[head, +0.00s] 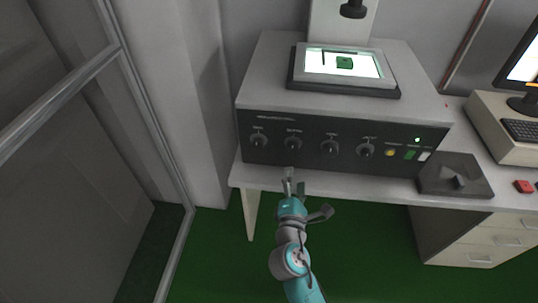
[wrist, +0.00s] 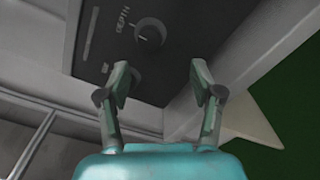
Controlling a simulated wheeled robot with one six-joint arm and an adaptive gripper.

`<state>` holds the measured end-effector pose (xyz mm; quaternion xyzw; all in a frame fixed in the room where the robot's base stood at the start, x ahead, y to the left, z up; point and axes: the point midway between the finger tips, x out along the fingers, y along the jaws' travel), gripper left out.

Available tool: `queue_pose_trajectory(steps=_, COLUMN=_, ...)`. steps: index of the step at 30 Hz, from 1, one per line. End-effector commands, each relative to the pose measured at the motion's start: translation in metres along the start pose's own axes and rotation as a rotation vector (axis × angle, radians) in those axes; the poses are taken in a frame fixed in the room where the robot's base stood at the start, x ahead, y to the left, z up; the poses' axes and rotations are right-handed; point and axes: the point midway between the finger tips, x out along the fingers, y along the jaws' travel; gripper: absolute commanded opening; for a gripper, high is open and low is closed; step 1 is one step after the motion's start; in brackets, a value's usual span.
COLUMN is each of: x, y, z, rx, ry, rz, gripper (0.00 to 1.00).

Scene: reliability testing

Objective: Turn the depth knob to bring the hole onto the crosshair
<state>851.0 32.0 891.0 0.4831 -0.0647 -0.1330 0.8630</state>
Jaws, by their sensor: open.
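The depth knob (wrist: 151,34) is a dark round knob with a pale pointer line, beside the label "DEPTH" in the wrist view. In the head view it appears to be the second knob from the left (head: 293,141), though the labels are too small to read there. My gripper (head: 292,180) is just below and in front of the panel. In the wrist view my gripper (wrist: 163,75) is open and empty, its fingers apart from the depth knob. The lit screen (head: 317,63) on top shows a green square and a dark line; hole and crosshair cannot be made out.
Other similar knobs (head: 330,148) line the dark panel, with a yellow button (head: 390,153) and switches to the right. A joystick box (head: 456,177) and a red object (head: 523,186) are on the table. A glass door frame (head: 118,25) stands left. Green floor lies below.

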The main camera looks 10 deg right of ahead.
Motion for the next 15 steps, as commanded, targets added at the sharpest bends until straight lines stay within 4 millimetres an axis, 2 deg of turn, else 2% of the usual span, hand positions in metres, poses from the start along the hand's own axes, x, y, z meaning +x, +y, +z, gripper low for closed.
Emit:
queue_pose_trajectory(steps=3, x=0.008, y=0.009, z=0.001, rx=-0.033, ry=-0.022, rz=0.004, gripper=0.66)
queue_pose_trajectory(steps=8, x=0.020, y=0.011, z=0.002, rx=-0.040, ry=-0.027, rz=0.004, gripper=0.66)
queue_pose_trajectory(steps=15, x=0.060, y=0.011, z=0.004, rx=-0.038, ry=-0.027, rz=0.004, gripper=0.66)
